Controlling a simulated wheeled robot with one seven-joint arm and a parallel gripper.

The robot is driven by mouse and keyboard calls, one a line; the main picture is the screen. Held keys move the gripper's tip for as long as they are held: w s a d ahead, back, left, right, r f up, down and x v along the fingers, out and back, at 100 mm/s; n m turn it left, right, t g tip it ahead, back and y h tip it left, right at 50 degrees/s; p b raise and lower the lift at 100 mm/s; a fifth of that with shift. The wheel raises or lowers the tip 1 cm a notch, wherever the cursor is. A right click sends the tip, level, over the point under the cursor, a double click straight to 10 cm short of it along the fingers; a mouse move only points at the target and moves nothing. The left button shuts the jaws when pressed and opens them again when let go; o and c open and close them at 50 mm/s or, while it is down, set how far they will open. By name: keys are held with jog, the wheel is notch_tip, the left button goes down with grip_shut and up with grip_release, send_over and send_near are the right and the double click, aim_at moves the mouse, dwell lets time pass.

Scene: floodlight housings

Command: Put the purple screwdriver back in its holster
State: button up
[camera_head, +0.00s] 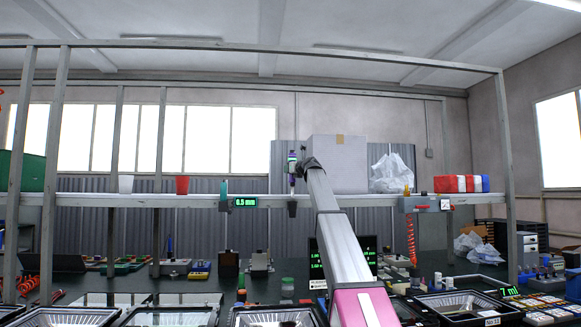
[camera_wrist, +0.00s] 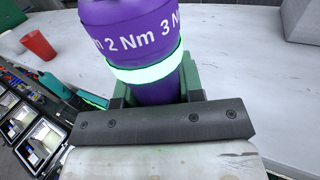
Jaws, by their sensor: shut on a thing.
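The purple screwdriver (camera_wrist: 133,35) has white "2 Nm 3 N" lettering and a pale green ring, and fills the top middle of the wrist view. My gripper (camera_wrist: 155,98) is shut on it; its dark jaw bar crosses in front of the handle. In the head view the screwdriver (camera_head: 292,181) is small and upright, at the left of my gripper (camera_head: 301,166). A small dark holder (camera_head: 292,208), which looks like the holster, is on the shelf's front edge below the screwdriver. The tip's relation to it is unclear; the wrist view does not show the holder.
The shelf (camera_head: 150,198) carries a teal tool (camera_head: 224,189) beside a 0.5 mm display (camera_head: 245,202), a red cup (camera_head: 182,185), a large grey box (camera_head: 338,165) and a plastic bag (camera_head: 392,172). Frame posts (camera_head: 507,170) stand at the sides. Floodlight housings (camera_head: 465,304) lie below.

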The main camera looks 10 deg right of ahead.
aim_at(293, 187)
jog(key=shift+f, duration=4.45)
dwell(1.0)
jog(key=o, duration=1.1)
jog(key=v, duration=1.1)
